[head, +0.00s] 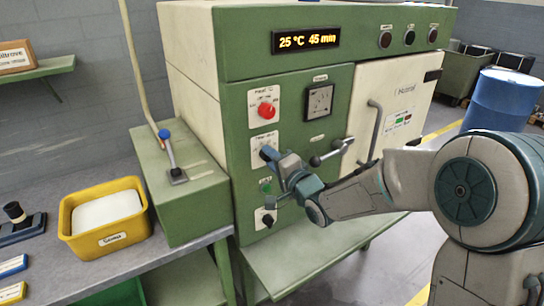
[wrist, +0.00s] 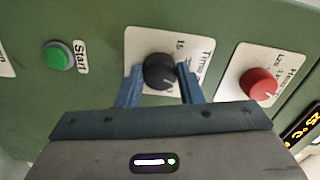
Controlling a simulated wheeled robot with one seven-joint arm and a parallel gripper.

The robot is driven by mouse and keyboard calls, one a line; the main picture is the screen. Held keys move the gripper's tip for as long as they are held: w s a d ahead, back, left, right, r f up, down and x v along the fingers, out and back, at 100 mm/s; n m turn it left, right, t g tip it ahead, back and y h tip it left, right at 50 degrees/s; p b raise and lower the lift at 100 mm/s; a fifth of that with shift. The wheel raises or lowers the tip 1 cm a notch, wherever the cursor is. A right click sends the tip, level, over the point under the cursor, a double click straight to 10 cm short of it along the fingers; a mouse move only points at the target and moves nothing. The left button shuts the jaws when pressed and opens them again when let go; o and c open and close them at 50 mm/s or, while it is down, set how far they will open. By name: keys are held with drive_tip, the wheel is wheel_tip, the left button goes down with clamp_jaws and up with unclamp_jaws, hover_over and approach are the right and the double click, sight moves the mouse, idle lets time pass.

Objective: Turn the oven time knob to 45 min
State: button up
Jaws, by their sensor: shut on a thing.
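The time knob (wrist: 160,72) is black and round, on a white plate marked "Time" in the wrist view. My gripper (wrist: 159,82) is shut on it, with one blue finger on each side. In the head view my gripper (head: 270,157) is at the middle plate of the green oven panel (head: 334,125) and largely hides the knob. The display (head: 306,40) at the top of the oven reads 25 °C 45 min. The knob's pointer and most of its scale cannot be made out.
A red knob (head: 265,109) sits above the time knob, and a green start button (head: 265,186) below it. A lever (head: 172,155) stands on the green box at left. A door handle (head: 372,130) and a yellow bin (head: 68,222) are nearby.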

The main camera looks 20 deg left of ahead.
drive_tip(key=shift+m, duration=0.4)
drive_tip(key=o, duration=1)
drive_tip(key=shift+s+d, duration=0.1)
drive_tip(key=shift+d, duration=0.05)
drive_tip(key=v, duration=1.3)
drive_tip(key=shift+s+d+b, duration=0.15)
drive_tip(key=shift+s+b, duration=0.05)
drive_tip(key=shift+b, duration=0.1)
